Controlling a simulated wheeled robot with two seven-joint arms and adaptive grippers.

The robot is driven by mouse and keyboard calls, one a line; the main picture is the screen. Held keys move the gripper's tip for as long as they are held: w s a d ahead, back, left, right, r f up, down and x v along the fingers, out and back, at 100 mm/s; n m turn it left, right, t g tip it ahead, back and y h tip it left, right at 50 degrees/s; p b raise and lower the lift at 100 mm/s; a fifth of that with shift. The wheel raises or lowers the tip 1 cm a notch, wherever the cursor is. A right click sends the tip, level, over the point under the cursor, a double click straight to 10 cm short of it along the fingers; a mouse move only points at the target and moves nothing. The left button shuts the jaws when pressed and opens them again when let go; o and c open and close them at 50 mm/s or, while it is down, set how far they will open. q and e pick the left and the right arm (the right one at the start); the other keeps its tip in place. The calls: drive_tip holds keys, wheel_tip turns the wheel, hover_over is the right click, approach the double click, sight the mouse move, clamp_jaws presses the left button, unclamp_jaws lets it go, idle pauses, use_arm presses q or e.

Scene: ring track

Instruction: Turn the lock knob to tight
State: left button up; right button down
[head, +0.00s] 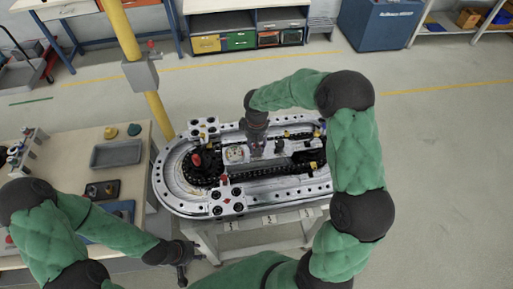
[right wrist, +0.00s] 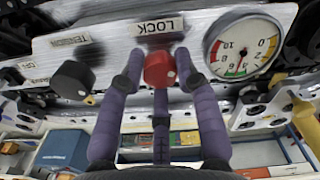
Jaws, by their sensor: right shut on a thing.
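The lock knob (right wrist: 159,69) is red and sits on a metal panel (right wrist: 108,42) beside the LOCK label (right wrist: 160,26). My right gripper (right wrist: 160,62) has its purple fingers around the knob, shut on it; the third finger comes up from below. In the head view my right gripper (head: 257,146) reaches down onto the ring track (head: 175,198), and the knob is hidden there. My left gripper (head: 183,264) hangs low between the workbench and the track stand, away from the knob. It is small and dark, so its opening is unclear.
A black knob (right wrist: 73,80) by the TENSION label and a round gauge (right wrist: 242,47) flank the lock knob. A yellow post (head: 133,60) stands behind the track. A workbench (head: 75,160) with a grey tray (head: 116,153) is at left. The floor at right is clear.

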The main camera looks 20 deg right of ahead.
drive_tip(key=shift+m+b, duration=0.3)
drive_tip(key=shift+m, duration=0.4)
drive_tip(key=c, duration=0.9)
unclamp_jaws()
wheel_tip(320, 180, up, 12)
